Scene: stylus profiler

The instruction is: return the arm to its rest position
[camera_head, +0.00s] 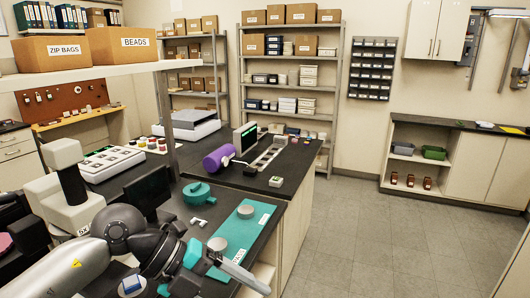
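My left arm comes in from the bottom left, a grey link with a dark round wrist joint. Its gripper (225,268) is low over the front of the dark bench (232,209), by a teal mat (247,226). A pale bar-like finger points toward the lower right. The other finger is not clear, so I cannot tell whether the gripper is open or holds anything. My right gripper is out of view. A white instrument (66,190) marked 5X stands just left of the wrist. Beside it is a dark screen (149,192).
A teal round lidded pot (196,192), a purple cylinder (219,157) and a small white piece (198,222) are on the bench. A shelf (95,72) with boxes overhangs the left. The floor (375,235) at right is clear.

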